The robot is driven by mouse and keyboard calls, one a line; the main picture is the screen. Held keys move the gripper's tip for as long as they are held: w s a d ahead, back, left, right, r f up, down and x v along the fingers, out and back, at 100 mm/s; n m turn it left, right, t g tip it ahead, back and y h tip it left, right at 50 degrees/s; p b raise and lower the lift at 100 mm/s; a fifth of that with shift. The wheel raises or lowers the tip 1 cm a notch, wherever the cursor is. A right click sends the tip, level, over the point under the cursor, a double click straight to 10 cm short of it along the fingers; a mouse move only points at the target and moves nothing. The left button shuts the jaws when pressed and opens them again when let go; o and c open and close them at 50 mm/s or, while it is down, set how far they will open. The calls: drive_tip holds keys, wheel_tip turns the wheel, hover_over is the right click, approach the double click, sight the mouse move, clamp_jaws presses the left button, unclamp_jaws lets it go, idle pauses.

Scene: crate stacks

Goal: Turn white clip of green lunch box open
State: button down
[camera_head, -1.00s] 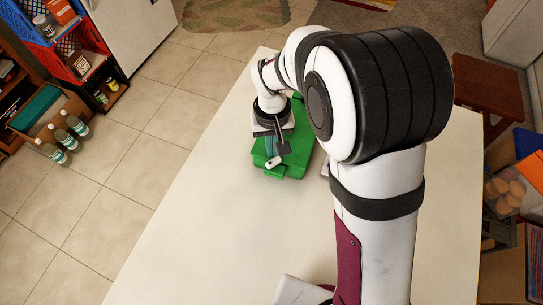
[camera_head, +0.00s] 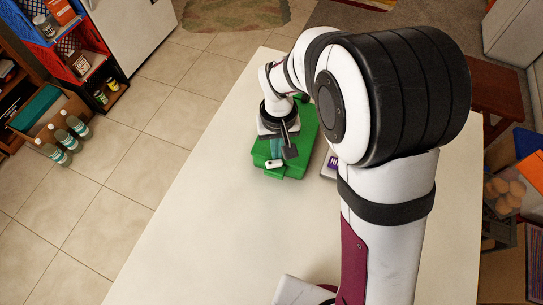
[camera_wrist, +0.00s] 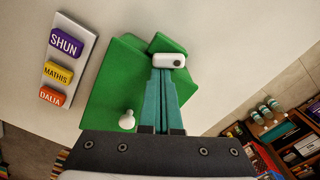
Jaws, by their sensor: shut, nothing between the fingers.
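The green lunch box (camera_head: 301,147) lies on the pale table, partly hidden under my arm. Its white clip (camera_head: 274,164) sits by a green tab at the near end and shows larger in the wrist view (camera_wrist: 170,60), with a dark dot at its right end. A second white piece (camera_wrist: 127,121) stands on the lid close to my gripper's base. My gripper (camera_wrist: 166,71) points at the clip with its teal fingers together and empty. The fingertips are right at the clip's edge; I cannot tell whether they touch it.
A pale board with name tags (camera_wrist: 64,41) lies beside the lunch box. The table (camera_head: 200,240) is clear to the left and front. Bottles (camera_head: 62,140) and shelves stand beyond its left edge.

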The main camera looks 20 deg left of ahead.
drive_tip(key=shift+s+d, duration=0.1)
drive_tip(key=shift+d, duration=0.2)
drive_tip(key=shift+s+d, duration=0.2)
drive_tip(key=shift+d, duration=0.05)
idle(0.4)
drive_tip(key=shift+w, duration=0.4)
wheel_tip(320, 180, up, 7)
idle(0.4)
